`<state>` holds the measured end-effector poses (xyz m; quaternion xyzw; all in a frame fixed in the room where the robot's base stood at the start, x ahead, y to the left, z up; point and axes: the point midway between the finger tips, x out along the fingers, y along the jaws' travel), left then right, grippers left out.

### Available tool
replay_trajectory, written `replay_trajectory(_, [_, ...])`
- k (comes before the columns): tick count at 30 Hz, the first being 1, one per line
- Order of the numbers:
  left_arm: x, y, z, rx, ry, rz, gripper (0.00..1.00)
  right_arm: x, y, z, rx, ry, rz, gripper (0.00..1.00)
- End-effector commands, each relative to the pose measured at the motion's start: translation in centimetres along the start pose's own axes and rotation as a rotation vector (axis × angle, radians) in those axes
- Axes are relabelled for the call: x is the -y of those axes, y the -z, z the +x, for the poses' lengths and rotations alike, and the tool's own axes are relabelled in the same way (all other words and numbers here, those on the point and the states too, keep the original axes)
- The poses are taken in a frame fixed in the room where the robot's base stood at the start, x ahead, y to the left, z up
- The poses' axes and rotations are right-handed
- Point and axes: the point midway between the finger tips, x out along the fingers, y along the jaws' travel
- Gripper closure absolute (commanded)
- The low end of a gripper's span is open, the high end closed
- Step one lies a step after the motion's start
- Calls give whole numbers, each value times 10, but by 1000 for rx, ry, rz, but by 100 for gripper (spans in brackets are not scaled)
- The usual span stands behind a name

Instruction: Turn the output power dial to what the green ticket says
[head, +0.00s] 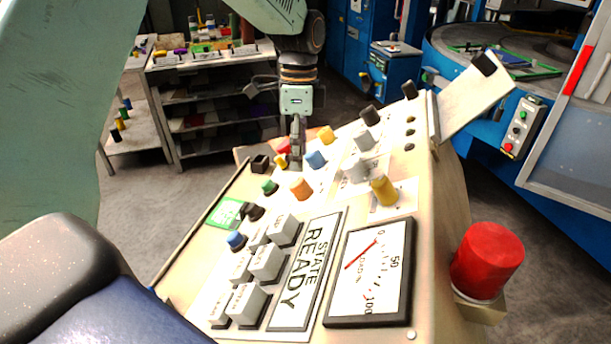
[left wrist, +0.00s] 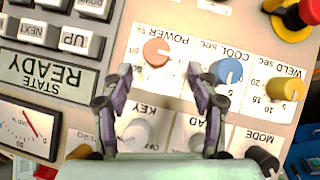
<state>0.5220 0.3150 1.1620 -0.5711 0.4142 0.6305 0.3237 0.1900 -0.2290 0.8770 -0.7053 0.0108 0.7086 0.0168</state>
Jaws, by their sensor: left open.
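The output power dial is an orange-red knob (left wrist: 157,52) under the word POWER in the left wrist view; it also shows in the head view (head: 300,189). Its exact setting is too small to read. The green ticket (head: 227,213) lies at the panel's left edge in the head view; its writing is too small to read. My left gripper (head: 297,155) is over the panel. In the left wrist view its open fingers (left wrist: 162,78) are spread just below the power dial, with nothing between them. My right gripper is not in view.
A blue cool dial (left wrist: 229,71) and yellow weld dial (left wrist: 285,90) sit beside the power dial. Grey push buttons (head: 265,262), a READY display (head: 305,265) and a gauge (head: 372,270) are nearby. A large red button (head: 487,260) stands at the right.

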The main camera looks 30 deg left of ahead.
Motion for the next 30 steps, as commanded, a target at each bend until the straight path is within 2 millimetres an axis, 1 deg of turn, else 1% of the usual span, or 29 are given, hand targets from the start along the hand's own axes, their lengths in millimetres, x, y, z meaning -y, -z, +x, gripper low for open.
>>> replay_trajectory(5, [-5,-3,7,-1,-2,0,41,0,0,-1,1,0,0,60])
replay_trajectory(15, [-8,-4,58,0,-4,-1,41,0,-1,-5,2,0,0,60])
replay_trajectory(18, [-7,-4,70,0,-3,0,41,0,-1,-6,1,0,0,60])
replay_trajectory(24, [-6,-4,79,0,0,0,41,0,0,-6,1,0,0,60])
replay_trajectory(30, [-4,-3,79,0,0,0,41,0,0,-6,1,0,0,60])
